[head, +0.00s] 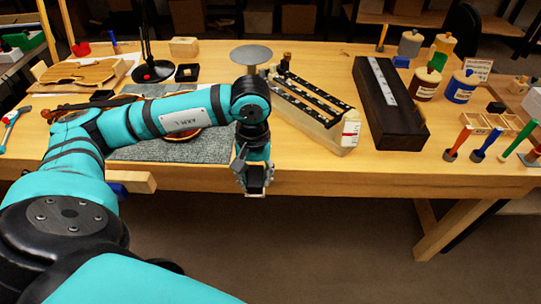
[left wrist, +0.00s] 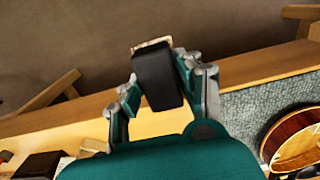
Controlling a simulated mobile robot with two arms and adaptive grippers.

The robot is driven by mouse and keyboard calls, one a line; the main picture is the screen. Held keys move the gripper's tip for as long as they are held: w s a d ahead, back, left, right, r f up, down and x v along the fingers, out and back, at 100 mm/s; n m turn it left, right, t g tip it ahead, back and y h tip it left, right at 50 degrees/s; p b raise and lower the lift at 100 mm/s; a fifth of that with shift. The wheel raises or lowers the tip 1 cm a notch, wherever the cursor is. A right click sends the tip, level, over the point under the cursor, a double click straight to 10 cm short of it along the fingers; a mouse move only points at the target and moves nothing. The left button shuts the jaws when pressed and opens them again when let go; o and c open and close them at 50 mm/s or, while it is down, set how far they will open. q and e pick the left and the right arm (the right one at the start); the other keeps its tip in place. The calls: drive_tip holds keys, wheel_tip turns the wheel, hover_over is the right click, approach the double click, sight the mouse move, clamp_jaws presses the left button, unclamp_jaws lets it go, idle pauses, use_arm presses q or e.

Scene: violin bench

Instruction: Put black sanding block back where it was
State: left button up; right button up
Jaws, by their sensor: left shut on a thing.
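My left gripper (head: 255,181) is out over the front edge of the workbench (head: 330,178), about in the middle of the head view. In the left wrist view its fingers (left wrist: 158,82) are shut on the black sanding block (left wrist: 156,74), which has a pale strip at its far end. The block is held clear in the air, with the bench edge and floor behind it. My right gripper is not in view.
A grey mat (head: 215,149) with a violin body (left wrist: 295,140) lies left of the gripper, partly behind my arm. A pale wooden holder (head: 318,122) and a long dark box (head: 390,110) stand to the right. Jars and brushes fill the right end. Bare wood lies between holder and box.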

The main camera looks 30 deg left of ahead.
use_arm(q)
drive_tip(key=w+a, duration=0.1)
drive_tip(key=w, duration=0.3)
drive_tip(key=w+a+p, duration=0.1)
drive_tip(key=w+a, duration=0.1)
drive_tip(key=w, duration=0.2)
drive_tip(key=w+a+f+p, duration=0.1)
drive_tip(key=w, duration=0.3)
drive_tip(key=shift+w+a, duration=0.15)
drive_tip(key=shift+w, duration=0.1)
drive_tip(key=shift+w+a+f, duration=0.1)
wheel_tip(320, 180, down, 3)
drive_tip(key=shift+r+p, duration=0.1)
drive_tip(key=shift+p, duration=0.45)
drive_tip(key=shift+f, duration=0.35)
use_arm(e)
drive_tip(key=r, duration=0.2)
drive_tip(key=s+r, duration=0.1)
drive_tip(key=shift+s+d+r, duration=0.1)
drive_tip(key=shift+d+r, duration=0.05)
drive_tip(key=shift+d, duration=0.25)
use_arm(q)
drive_tip(key=shift+f+b, duration=0.2)
drive_tip(key=shift+b, duration=0.1)
drive_tip(key=o, duration=1)
drive_tip(key=shift+o, duration=0.6)
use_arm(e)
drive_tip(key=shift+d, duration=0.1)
